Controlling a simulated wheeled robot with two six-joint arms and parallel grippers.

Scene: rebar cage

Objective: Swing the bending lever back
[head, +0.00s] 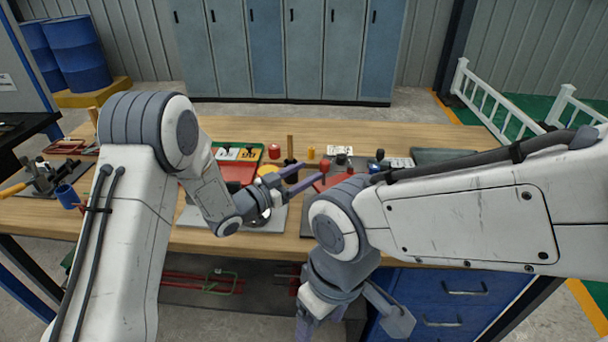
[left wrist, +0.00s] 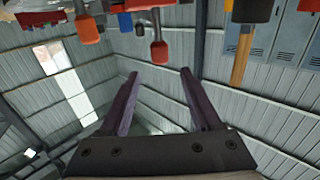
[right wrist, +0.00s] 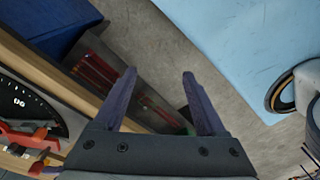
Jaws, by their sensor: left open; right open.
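A red-knobbed upright handle (head: 325,166), which looks like the bending lever, stands on the workbench (head: 230,130) near the middle. Its lower part is hard to make out. My left gripper (head: 308,174) is open and empty, its fingers pointing right, close to this handle. In the left wrist view, which looks upside down, a red knob (left wrist: 158,50) hangs just beyond and between the open fingertips (left wrist: 160,73), apart from them. My right gripper (right wrist: 158,73) is open and empty, pointing down in front of the bench, beside the blue drawers (head: 455,295).
A red and green tray of parts (head: 240,155), wooden posts (head: 290,148) and a yellow cylinder (head: 311,153) crowd the bench around my left gripper. A blue cup (head: 67,195) stands at the left. Rebar pieces (head: 200,283) lie on the shelf below.

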